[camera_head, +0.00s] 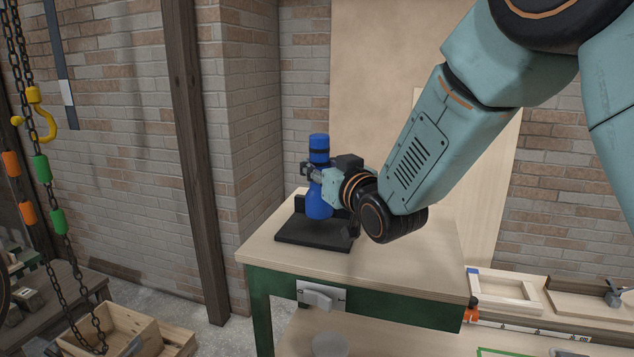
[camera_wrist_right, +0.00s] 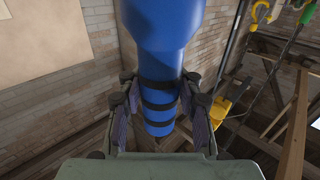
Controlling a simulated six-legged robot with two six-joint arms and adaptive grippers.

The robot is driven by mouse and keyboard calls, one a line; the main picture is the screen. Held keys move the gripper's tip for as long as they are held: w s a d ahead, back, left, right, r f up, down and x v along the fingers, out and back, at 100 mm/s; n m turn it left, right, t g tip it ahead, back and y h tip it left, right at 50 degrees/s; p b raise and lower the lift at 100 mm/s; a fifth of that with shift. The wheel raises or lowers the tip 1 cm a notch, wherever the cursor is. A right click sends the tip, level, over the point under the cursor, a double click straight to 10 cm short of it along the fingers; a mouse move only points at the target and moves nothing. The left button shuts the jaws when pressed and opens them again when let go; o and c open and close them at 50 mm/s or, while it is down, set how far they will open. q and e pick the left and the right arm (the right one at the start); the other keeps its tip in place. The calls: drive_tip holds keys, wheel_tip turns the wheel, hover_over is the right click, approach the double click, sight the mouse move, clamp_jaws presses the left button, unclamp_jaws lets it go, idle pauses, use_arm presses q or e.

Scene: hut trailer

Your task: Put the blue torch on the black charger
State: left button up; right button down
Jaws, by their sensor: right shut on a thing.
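The blue torch (camera_head: 319,205) stands upright in the head view, over the black charger (camera_head: 313,233), a flat dark base with a raised back on the green-framed table. My right gripper (camera_head: 315,174) is shut around the torch's middle. The torch also fills the centre of the right wrist view (camera_wrist_right: 160,95), between the two fingers of the gripper (camera_wrist_right: 160,112), with dark bands around its body. The torch's lower end appears at or just above the charger; I cannot tell if they touch. My left gripper is not in view.
The wooden tabletop (camera_head: 400,262) is clear to the right of the charger. A brick wall and dark post (camera_head: 196,160) stand behind and left. Chains with a yellow hook (camera_head: 42,115) hang at far left. A wooden crate (camera_head: 112,328) sits below left.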

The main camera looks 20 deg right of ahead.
wheel_tip(320, 180, down, 2)
drive_tip(key=shift+a+f, duration=0.15)
drive_tip(key=shift+f, duration=0.05)
drive_tip(key=shift+s+f, duration=0.2)
drive_tip(key=shift+s+r, duration=0.15)
drive_tip(key=shift+s, duration=0.15)
drive_tip(key=shift+w+f, duration=0.25)
drive_tip(key=c, duration=1.2)
unclamp_jaws()
drive_tip(key=shift+w+f, duration=0.2)
drive_tip(key=shift+w, duration=0.05)
drive_tip(key=shift+o, duration=1.3)
drive_tip(key=shift+s+r, duration=0.15)
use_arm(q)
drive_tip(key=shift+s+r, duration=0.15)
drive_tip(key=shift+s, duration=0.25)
use_arm(e)
drive_tip(key=shift+o, duration=0.2)
drive_tip(key=shift+s+r, duration=0.1)
drive_tip(key=shift+s, duration=0.1)
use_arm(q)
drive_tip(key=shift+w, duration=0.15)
use_arm(e)
drive_tip(key=shift+w, duration=0.1)
